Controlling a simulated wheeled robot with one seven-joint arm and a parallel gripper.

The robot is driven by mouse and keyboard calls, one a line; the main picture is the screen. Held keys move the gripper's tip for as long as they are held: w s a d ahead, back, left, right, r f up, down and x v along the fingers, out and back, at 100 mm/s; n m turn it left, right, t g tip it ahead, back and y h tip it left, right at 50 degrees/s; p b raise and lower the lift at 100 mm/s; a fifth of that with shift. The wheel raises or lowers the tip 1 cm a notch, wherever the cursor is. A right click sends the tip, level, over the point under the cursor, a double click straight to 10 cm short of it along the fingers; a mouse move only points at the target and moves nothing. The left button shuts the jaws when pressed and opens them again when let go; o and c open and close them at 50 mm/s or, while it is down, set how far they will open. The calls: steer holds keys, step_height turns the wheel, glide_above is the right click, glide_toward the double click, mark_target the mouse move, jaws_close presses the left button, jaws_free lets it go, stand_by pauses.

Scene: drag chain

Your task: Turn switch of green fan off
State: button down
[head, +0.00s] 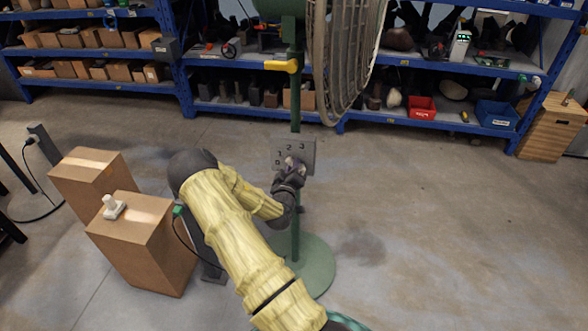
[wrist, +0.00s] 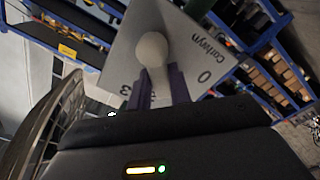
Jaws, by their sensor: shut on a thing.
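The green fan stands on a round base (head: 316,268) and a green pole (head: 295,235), with its wire cage (head: 345,70) at the top. A grey switch panel (head: 307,150) marked 0, 1, 2, 3 is on the pole. The panel (wrist: 125,62) also shows close up in the wrist view, tilted, with the 0 to the right and the 3 lower left. My gripper (head: 291,170) is at the panel. In the wrist view my gripper (wrist: 155,78) is shut on the pale, rounded switch knob (wrist: 152,48). Which number the knob points to is unclear.
Two cardboard boxes (head: 140,235) stand on the floor left of my arm, the nearer with a small white object (head: 113,207) on top. Blue shelves (head: 340,125) line the back. A yellow handle (head: 282,66) sticks out from the pole. The floor at right is clear.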

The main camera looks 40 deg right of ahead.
steer(key=n+b, duration=0.1)
steer(key=n, duration=0.2)
steer(key=f+n+b, duration=0.1)
steer(key=n, duration=0.1)
steer(key=f+n+b, duration=0.1)
steer(key=n, duration=0.2)
steer(key=shift+w+a+f+n, duration=0.2)
steer(key=shift+w+a+n, duration=0.1)
steer(key=shift+w+a, duration=0.05)
steer(key=c, duration=1.3)
jaws_free()
steer(key=v, duration=1.7)
steer(key=shift+s+a, duration=0.1)
steer(key=shift+s, duration=0.1)
